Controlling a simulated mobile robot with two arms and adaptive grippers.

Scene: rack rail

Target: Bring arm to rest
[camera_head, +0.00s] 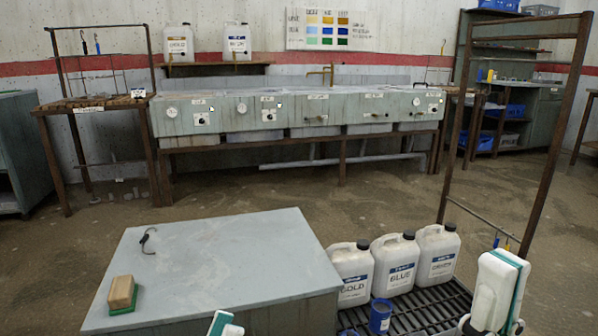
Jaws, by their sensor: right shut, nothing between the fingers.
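Part of my right arm (495,289), white with a teal stripe, stands at the bottom right, in front of the rusty frame and beside the jugs. A small white and teal tip of my left arm (225,325) shows at the bottom edge, in front of the grey box-shaped table (215,258). No fingers of either gripper can be made out; both hands are outside the picture. No object shows in contact with either visible arm part.
A wooden block on green (121,294) and a black hook (148,240) lie on the table. White jugs (351,274) and a blue cup (380,316) stand on a black grate (428,308). A rusty frame (567,105) rises at right. Open floor (385,195) lies before the sink bench (300,110).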

